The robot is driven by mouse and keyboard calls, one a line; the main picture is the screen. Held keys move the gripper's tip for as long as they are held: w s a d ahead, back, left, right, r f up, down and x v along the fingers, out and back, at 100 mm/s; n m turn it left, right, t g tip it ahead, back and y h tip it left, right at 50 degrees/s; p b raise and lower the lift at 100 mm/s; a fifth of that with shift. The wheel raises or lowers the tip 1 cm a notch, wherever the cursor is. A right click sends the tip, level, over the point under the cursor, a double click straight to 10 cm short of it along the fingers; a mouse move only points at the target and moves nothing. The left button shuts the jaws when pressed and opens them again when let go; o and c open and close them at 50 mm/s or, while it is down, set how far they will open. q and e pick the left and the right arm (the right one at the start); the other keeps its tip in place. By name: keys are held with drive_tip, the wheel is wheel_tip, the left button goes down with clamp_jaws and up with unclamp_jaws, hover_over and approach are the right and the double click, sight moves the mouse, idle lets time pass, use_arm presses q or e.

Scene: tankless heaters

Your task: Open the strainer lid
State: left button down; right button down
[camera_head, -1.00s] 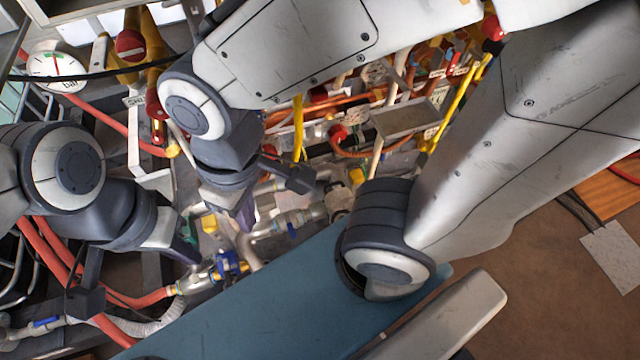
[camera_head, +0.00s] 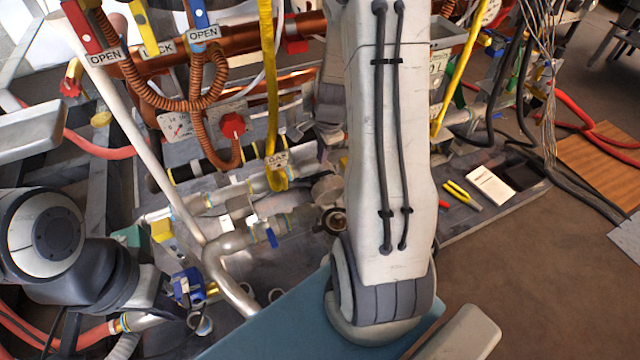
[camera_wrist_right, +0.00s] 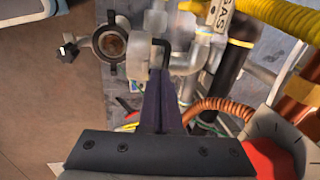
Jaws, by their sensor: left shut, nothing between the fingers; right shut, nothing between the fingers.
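The strainer appears to be the dull metal fitting (camera_head: 326,190) on the pipes, left of my right forearm in the head view. Its round, dark-ringed end (camera_head: 335,221) faces outward. In the right wrist view this ring (camera_wrist_right: 110,44) has lugs and a brown centre; I cannot tell whether the lid is open or shut. My right gripper (camera_wrist_right: 160,75) is shut and empty, its fingertips right of the ring and apart from it in the picture. In the head view my right gripper is mostly hidden behind my arm. My left gripper (camera_head: 165,302) is shut and empty at lower left.
Pipes, a yellow hose (camera_head: 270,90), a coiled copper-coloured hose (camera_head: 190,100) and a red knob (camera_head: 232,125) crowd the area around the strainer. A bent metal pipe (camera_head: 215,265) runs left of it. A yellow tool (camera_head: 462,195) and a white card (camera_head: 491,186) lie on the right.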

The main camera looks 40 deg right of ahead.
sight(319, 174)
drive_tip(key=shift+m, duration=0.3)
drive_tip(key=b+x, duration=0.1)
drive_tip(key=x, duration=0.2)
drive_tip(key=b+x, duration=0.2)
drive_tip(key=x, duration=0.2)
drive_tip(key=d+b+x, duration=0.1)
drive_tip(key=b+x, duration=0.1)
drive_tip(key=x, duration=0.1)
drive_tip(key=shift+s+f, duration=0.15)
drive_tip(key=shift+f, duration=0.2)
drive_tip(key=shift+w+d+f+p, duration=0.1)
drive_tip(key=shift+w+f+p, duration=0.15)
drive_tip(key=shift+w, duration=0.3)
drive_tip(key=shift+w+d+f+p, duration=0.1)
drive_tip(key=shift+w+p, duration=0.2)
drive_tip(key=shift+w, duration=0.2)
drive_tip(key=shift+w+d+f, duration=0.15)
drive_tip(key=shift+d, duration=0.1)
